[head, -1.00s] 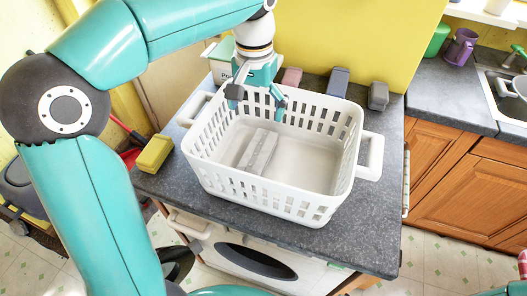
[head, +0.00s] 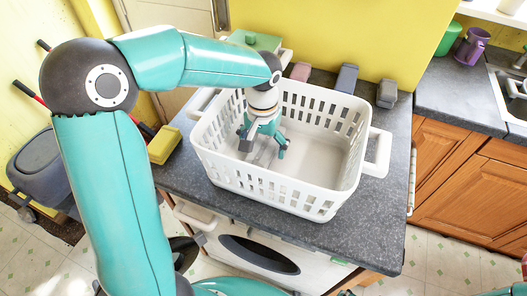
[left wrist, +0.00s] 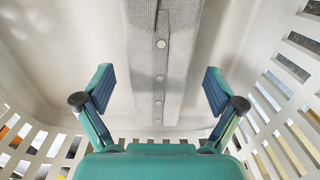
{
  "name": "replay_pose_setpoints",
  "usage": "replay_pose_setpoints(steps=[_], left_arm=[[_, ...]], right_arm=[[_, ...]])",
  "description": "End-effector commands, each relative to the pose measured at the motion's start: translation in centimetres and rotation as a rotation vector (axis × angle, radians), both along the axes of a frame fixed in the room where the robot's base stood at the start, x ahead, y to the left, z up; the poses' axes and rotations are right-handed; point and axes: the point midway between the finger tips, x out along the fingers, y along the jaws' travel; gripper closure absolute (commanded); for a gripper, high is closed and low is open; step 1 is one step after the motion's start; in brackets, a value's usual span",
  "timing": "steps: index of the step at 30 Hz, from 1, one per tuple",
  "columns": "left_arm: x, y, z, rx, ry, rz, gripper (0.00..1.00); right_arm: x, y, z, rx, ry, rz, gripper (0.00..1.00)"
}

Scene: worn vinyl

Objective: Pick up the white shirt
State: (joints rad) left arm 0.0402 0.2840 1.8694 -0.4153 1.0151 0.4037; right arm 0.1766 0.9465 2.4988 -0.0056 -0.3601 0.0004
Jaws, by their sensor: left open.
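The white shirt (left wrist: 160,70) is a folded, off-white strip with a line of small buttons, lying on the floor of the white laundry basket (head: 211,158). In the head view the shirt (head: 267,152) is mostly hidden behind my left gripper. My left gripper (head: 263,148) is down inside the basket, above the shirt. In the left wrist view its two fingers (left wrist: 160,91) are open, one on each side of the shirt, with gaps between. I cannot tell how high the fingertips are above the basket floor.
The basket stands on a dark grey counter (head: 345,232) over a white washing machine (head: 262,262). A yellow block (head: 163,146) lies to the left. Grey blocks (head: 347,78) and a pinkish block (head: 300,71) stand behind the basket. The basket walls surround the gripper.

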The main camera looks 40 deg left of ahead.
Motion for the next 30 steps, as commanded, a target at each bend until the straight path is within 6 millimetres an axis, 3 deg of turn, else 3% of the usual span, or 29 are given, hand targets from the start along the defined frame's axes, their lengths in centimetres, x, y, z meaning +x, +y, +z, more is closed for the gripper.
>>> replay_pose_setpoints(steps=[4,11,24,30], left_arm=[[0.01,-0.02,-1.38,0.000,0.000,0.001,0.06],[0.02,-0.01,-1.55,0.000,-0.001,0.001,0.06],[0.02,0.01,-1.49,-0.001,-0.002,0.001,0.75],[0.01,0.03,-1.47,-0.001,-0.002,0.002,0.75]], right_arm=[[0.00,0.00,0.15,0.000,0.000,0.000,0.00],[0.00,0.00,0.12,0.000,0.000,0.000,0.00],[0.00,0.00,0.13,0.000,0.000,0.000,0.00],[0.00,0.00,0.13,0.000,0.000,0.000,0.00]])
